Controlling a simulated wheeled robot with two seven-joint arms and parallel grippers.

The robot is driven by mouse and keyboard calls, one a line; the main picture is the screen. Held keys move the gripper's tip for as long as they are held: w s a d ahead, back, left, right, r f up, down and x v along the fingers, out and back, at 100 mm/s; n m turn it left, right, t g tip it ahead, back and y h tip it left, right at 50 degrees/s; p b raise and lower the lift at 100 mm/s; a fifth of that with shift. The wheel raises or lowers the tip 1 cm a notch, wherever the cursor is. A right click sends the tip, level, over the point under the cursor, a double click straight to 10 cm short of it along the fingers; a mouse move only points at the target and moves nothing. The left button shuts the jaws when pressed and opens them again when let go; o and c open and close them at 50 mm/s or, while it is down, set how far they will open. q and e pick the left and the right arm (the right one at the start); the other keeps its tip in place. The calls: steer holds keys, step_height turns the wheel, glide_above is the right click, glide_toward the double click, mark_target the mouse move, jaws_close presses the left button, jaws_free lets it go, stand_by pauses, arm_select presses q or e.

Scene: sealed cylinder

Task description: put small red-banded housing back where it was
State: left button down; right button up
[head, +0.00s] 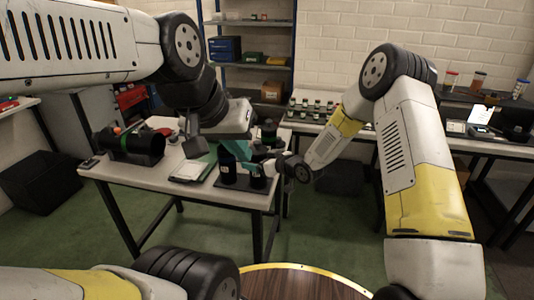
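Two dark cylindrical housings, one at left (228,168) and one at right (258,177), stand upright on a thin black base (238,186) at the front right of the near table. I cannot make out a red band on either at this size. My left gripper (243,153) hangs just above and behind them, with teal parts beside them; its fingertips are partly hidden. My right gripper (274,166) reaches in from the right, beside the right housing. I cannot tell whether either touches or holds a housing.
On the near table (200,200) a black cylindrical device (138,146) with an orange-red knob lies at left, and a pale tablet or clipboard (188,171) lies in the middle. A rack of small dark items (312,110) stands on the bench behind. Shelves (250,64) stand at the back.

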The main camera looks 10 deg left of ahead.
steer(key=shift+r, duration=0.15)
steer(key=shift+s+d+r, duration=0.1)
steer(key=shift+d, duration=0.2)
steer(key=s+d+r+m+h, duration=0.2)
steer(key=s+d+r+h, duration=0.15)
steer(key=d+r, duration=0.4)
steer(key=s+d+r+m+h, duration=0.15)
steer(key=s+d+r, duration=0.3)
steer(key=d, duration=0.65)
steer(key=s+d+r+m+h, duration=0.2)
steer(key=s+d+r+h, duration=0.15)
steer(key=d+r, duration=0.45)
steer(key=s+d+r+m+g, duration=0.1)
steer(key=s+d+r+m, duration=0.1)
steer(key=s, duration=0.8)
steer(key=s+d+r+m+g, duration=0.1)
steer(key=s+d+r+m, duration=0.1)
steer(key=s, duration=0.9)
steer(key=shift+s+d+r+m+h, duration=0.2)
steer(key=shift+d+r+m+h, duration=0.2)
steer(key=shift+d, duration=0.65)
